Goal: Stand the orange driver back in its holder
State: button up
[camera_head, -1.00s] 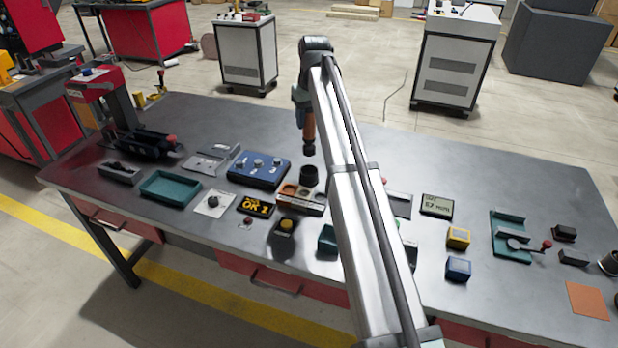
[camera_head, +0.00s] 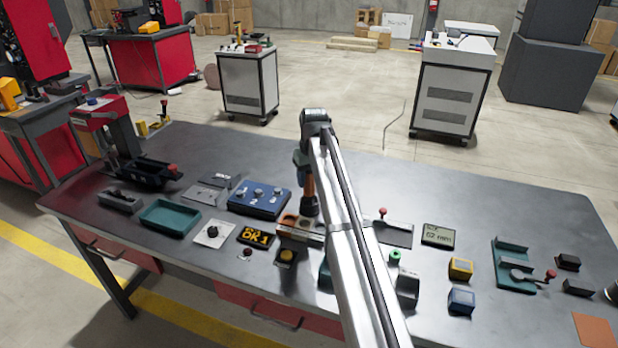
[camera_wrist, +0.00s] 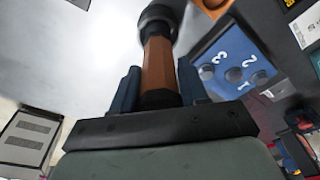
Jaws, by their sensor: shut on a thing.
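The orange driver (camera_head: 309,186) hangs upright below my gripper (camera_head: 304,170), which is shut on it. In the wrist view, the driver's orange handle (camera_wrist: 158,65) runs between the two blue fingers of my gripper (camera_wrist: 157,85). In the wrist view, a dark round shape (camera_wrist: 160,15) shows at the handle's far end. I cannot tell whether the driver's lower end is inside the holder or just above it.
A blue panel with numbered knobs (camera_head: 260,200) lies close left of the holder. The orange-and-grey block (camera_head: 302,228) is just in front. A teal tray (camera_head: 169,217) is farther left. My arm hides part of the table to the right; the table behind is clear.

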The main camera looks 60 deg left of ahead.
jog(key=shift+f, duration=0.1)
jog(key=o, duration=1.2)
jog(key=shift+f, duration=0.1)
jog(key=shift+c, duration=0.2)
jog(key=r, duration=0.4)
jog(key=d+r, duration=0.1)
jog(key=r, duration=0.7)
jog(key=shift+d+r, duration=0.1)
jog(key=shift+d, duration=0.3)
